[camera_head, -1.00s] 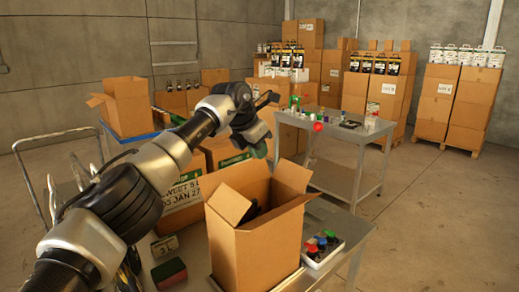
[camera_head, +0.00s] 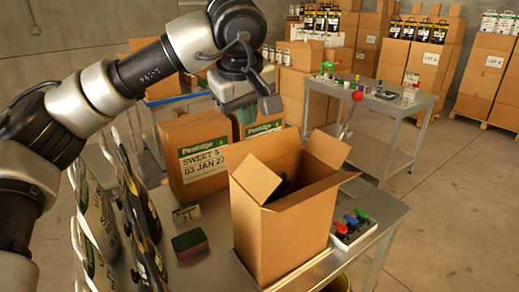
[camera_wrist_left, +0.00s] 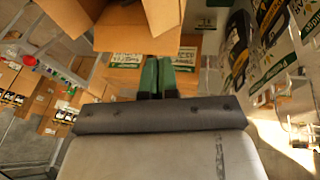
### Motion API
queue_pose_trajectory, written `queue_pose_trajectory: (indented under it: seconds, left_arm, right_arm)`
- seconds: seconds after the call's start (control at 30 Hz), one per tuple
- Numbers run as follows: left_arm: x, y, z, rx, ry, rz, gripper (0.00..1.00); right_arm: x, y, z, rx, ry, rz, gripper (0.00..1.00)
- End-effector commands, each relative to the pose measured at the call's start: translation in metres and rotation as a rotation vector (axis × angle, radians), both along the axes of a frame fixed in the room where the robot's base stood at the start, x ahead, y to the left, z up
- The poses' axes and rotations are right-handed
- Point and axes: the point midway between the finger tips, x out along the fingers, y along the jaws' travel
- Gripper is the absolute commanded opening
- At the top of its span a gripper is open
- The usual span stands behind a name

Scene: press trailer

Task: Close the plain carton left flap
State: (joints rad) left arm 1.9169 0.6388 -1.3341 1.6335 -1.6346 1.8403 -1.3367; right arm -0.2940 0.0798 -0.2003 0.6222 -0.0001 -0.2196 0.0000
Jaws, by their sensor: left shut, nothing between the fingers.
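The plain carton (camera_head: 280,235) stands upright on the grey table, its top open and its flaps raised or splayed. Its left flap (camera_head: 258,179) sticks up at the left side of the opening. Another flap (camera_head: 327,149) stands at the far right. A dark item shows inside, mostly hidden. My left gripper (camera_head: 243,112) points down behind and left of the carton, above the printed boxes, apart from the flap. In the left wrist view its green fingers (camera_wrist_left: 157,77) are together and empty, with brown cardboard (camera_wrist_left: 140,28) ahead. My right gripper is out of view.
Printed boxes (camera_head: 198,163) stand behind the carton. A tray of colored-topped bottles (camera_head: 352,225) is at its right. Several upright bags (camera_head: 100,215) stand at far left.

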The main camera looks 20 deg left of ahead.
Motion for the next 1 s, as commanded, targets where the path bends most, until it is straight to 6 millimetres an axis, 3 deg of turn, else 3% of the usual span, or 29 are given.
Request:
queue_pose_trajectory:
  seconds: [0.17, 0.6, 0.8, 1.0]
  left_arm:
    - [0.004, 0.002, -0.013, 0.009, 0.004, -0.011, 0.00]
    - [0.038, 0.007, -0.093, 0.007, 0.004, -0.009, 0.00]
    - [0.052, -0.006, -0.113, 0.006, 0.004, -0.009, 0.00]
    - [0.056, -0.010, -0.122, 0.005, 0.001, -0.009, 0.00]
  right_arm:
    - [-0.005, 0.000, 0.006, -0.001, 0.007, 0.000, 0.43]
    - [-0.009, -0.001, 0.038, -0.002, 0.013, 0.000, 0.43]
    - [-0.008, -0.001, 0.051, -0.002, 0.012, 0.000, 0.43]
    - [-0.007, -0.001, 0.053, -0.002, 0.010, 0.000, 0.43]
